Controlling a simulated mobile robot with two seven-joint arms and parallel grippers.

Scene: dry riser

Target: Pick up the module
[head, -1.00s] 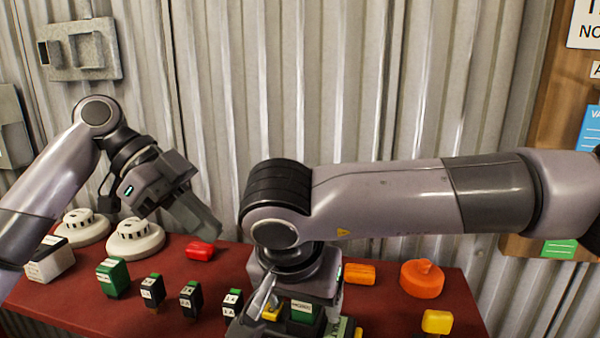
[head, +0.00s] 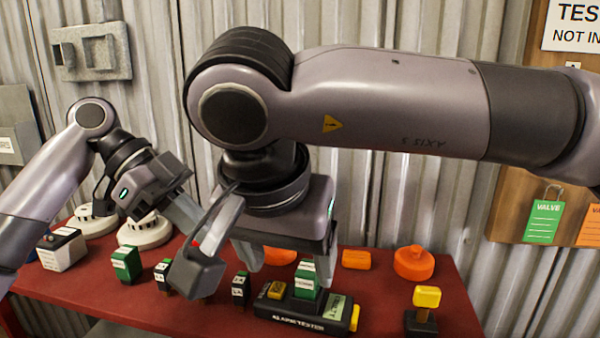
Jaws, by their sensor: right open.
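A green module (head: 306,280) with white labels stands upright in the black alarm tester (head: 295,308) on the red table. Several similar small labelled modules stand to the left, among them a green one (head: 127,264) and a dark one (head: 240,287). My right gripper (head: 287,272) points down with its fingers apart, above and around the seated module in the picture; I see no contact. My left gripper (head: 188,212) hangs at the left above the table; its fingertips are partly hidden and its opening is unclear.
Orange pieces (head: 356,259) and an orange round device (head: 413,263) lie at the back right. A yellow-topped black item (head: 426,298) stands at the right front. White detectors (head: 143,230) and a white box (head: 62,250) are at the left. A corrugated wall rises behind.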

